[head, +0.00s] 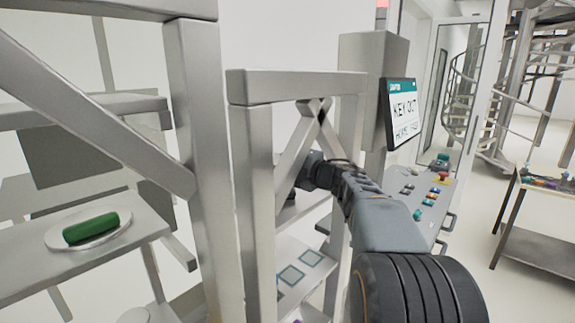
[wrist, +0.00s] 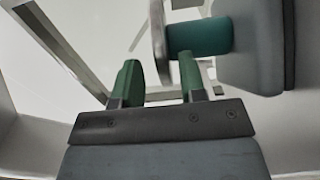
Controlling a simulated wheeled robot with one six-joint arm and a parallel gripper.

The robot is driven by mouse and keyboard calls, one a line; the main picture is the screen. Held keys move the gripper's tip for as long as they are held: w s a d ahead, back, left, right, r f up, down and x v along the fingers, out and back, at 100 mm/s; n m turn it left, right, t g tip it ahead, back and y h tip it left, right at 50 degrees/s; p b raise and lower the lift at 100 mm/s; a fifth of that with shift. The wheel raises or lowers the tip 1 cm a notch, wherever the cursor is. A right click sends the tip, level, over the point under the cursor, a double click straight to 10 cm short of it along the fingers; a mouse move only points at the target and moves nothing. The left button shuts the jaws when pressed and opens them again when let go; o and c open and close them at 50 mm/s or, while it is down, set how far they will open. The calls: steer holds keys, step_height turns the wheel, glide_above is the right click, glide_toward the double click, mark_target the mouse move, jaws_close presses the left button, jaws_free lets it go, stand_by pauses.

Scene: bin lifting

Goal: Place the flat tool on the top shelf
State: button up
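A round, flat, pale disc with a green cylinder on top, which looks like the flat tool (head: 90,229), lies on a grey shelf at the left of the head view. A higher shelf (head: 85,112) shows above it; I cannot tell if it is the top one. My gripper is at the end of my arm behind a grey post and braces; its fingers are hidden in the head view. A teal cylinder (wrist: 205,38) with a thin disc edge shows beyond the right finger.
A grey post (head: 198,170) and a diagonal brace (head: 95,100) stand in front of the tool's shelf. A second frame (head: 250,190) stands around my arm, with a lower panel of square markings (head: 290,275). A control console (head: 425,205) with a screen (head: 403,113) is at the right.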

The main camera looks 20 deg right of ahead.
steer(key=b+v, duration=0.2)
steer(key=v, duration=0.9)
steer(key=shift+s+b, duration=0.15)
steer(key=shift+b, duration=0.2)
